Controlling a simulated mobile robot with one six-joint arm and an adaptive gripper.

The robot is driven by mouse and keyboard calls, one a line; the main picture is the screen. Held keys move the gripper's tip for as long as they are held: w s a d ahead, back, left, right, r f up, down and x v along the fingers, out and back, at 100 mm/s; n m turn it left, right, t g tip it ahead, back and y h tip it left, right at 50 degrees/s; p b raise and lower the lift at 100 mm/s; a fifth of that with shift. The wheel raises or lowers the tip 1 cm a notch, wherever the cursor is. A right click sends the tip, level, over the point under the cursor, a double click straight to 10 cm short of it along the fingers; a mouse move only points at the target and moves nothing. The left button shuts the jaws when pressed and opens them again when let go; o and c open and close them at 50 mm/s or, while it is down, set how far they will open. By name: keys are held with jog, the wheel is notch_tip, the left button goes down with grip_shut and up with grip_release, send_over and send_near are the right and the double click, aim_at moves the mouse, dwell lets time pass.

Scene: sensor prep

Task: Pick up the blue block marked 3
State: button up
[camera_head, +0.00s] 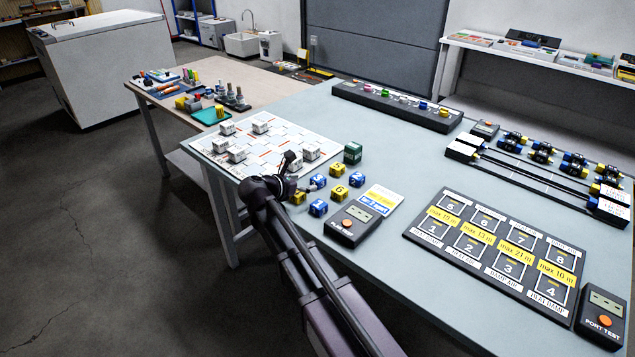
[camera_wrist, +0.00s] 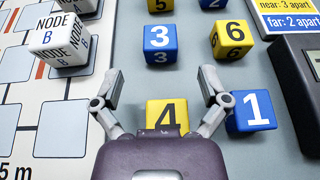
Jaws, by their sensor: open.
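The blue block marked 3 (camera_wrist: 161,43) sits on the table ahead of my gripper (camera_wrist: 161,82) in the wrist view, roughly centred between the finger lines. It also shows in the head view (camera_head: 318,182), just right of my gripper (camera_head: 300,175). My gripper is open and empty, with its fingers spread wide and apart from this block. The yellow block marked 4 (camera_wrist: 166,114) lies below the gap between the fingers, partly hidden by the gripper body.
The blue block marked 1 (camera_wrist: 250,111) is beside the right finger. The yellow block marked 6 (camera_wrist: 231,40) stands right of the 3. Yellow 5 (camera_head: 338,170) and blue 2 (camera_head: 357,179) stand behind. A white NODE B block (camera_wrist: 64,40) is on the left board.

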aim_at(315, 179)
jog(key=shift+b+x, duration=0.8)
jog(key=shift+x, duration=1.8)
jog(key=shift+r, duration=0.15)
jog(key=c, duration=1.1)
